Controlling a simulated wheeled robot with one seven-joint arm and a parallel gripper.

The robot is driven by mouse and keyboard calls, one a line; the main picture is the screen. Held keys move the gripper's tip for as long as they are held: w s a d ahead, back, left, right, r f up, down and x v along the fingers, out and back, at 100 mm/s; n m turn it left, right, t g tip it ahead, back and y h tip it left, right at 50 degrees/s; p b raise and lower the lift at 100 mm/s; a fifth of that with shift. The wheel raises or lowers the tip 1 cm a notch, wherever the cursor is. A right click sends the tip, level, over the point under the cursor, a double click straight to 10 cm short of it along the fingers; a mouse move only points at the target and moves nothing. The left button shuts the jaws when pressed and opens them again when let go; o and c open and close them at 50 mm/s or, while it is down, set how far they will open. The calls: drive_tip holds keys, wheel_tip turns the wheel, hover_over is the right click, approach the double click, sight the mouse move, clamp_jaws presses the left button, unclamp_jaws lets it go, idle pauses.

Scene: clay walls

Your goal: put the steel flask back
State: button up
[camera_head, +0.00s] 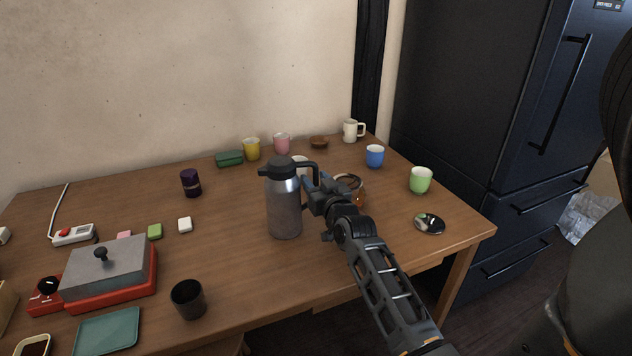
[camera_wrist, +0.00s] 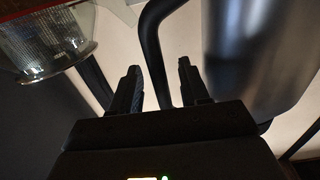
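The steel flask (camera_head: 284,208) stands upright near the middle of the table, with a black lid and a black handle on its right side. Its brushed steel body fills the right of the wrist view (camera_wrist: 262,55). My gripper (camera_head: 318,184) is at the flask's right, beside the handle. In the wrist view my gripper's two fingers (camera_wrist: 158,82) are apart, and the black handle (camera_wrist: 152,50) runs down between them. I see gaps between the handle and both fingers. My arm partly hides what is behind it.
A glass vessel (camera_wrist: 45,45) is close by in the wrist view. A blue cup (camera_head: 375,156), a green cup (camera_head: 420,180) and a shiny round dish (camera_head: 429,224) are at right. A dark cup (camera_head: 188,299) and a red grill (camera_head: 112,275) are at front left.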

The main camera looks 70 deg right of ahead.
drive_tip(key=shift+r, duration=0.25)
drive_tip(key=v, duration=1.2)
drive_tip(key=s+a+f+n+t+y, duration=0.1)
drive_tip(key=a+n+t+y, duration=0.15)
drive_tip(key=a, duration=0.75)
drive_tip(key=s+a+f+n+t+y, duration=0.1)
drive_tip(key=s+a+n+y, duration=0.2)
drive_tip(key=a, duration=0.8)
drive_tip(key=s+a+r+n+y, duration=0.2)
drive_tip(key=s+a+r+y, duration=0.1)
drive_tip(key=a, duration=0.4)
drive_tip(key=s+a+r+n+y, duration=0.2)
drive_tip(key=s+a+r+y, duration=0.1)
drive_tip(key=s+a+y, duration=0.2)
drive_tip(key=s+a, duration=0.2)
drive_tip(key=a, duration=0.1)
drive_tip(key=shift+a+p, duration=0.3)
drive_tip(key=shift+p, duration=0.05)
drive_tip(key=shift+d+n+g, duration=0.1)
drive_tip(key=shift+n+g, duration=0.15)
drive_tip(key=shift+c, duration=0.4)
